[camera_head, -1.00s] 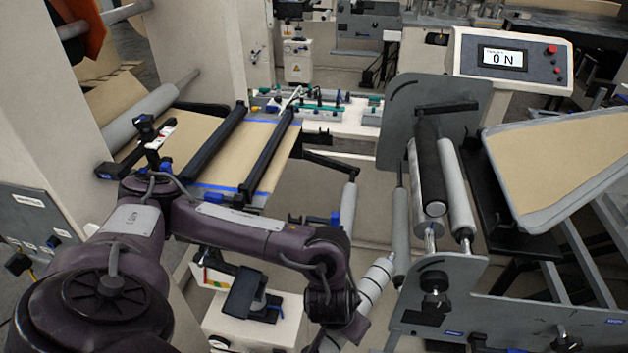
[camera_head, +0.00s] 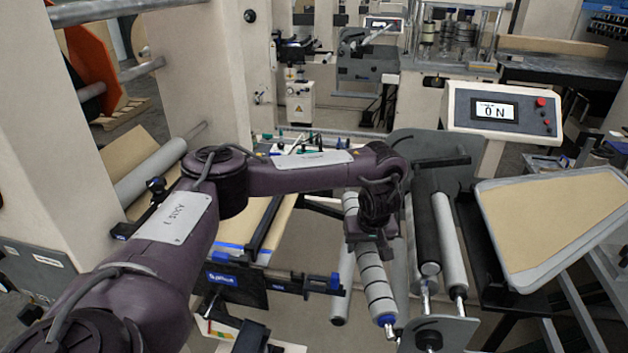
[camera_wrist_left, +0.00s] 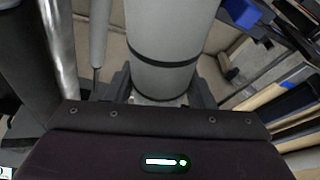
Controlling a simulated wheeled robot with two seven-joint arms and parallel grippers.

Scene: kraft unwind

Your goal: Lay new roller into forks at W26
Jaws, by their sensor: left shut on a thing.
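The new roller (camera_head: 372,278), pale grey with dark bands and a blue end, hangs from my left gripper (camera_head: 368,240). It slants steeply, its blue end lowest and toward me. In the left wrist view the roller (camera_wrist_left: 168,45) lies between the two fingers of the gripper (camera_wrist_left: 160,95), which is shut on it. The roller is held in the gap just left of the machine stand with the side plates (camera_head: 428,150). No W26 label is readable, and I cannot tell which brackets are its forks. My right gripper is out of view.
A black roller (camera_head: 427,235) and a grey roller (camera_head: 450,245) sit between the side plates, close right of the held roller. A blue-tipped dark bar (camera_head: 300,282) lies to its left.

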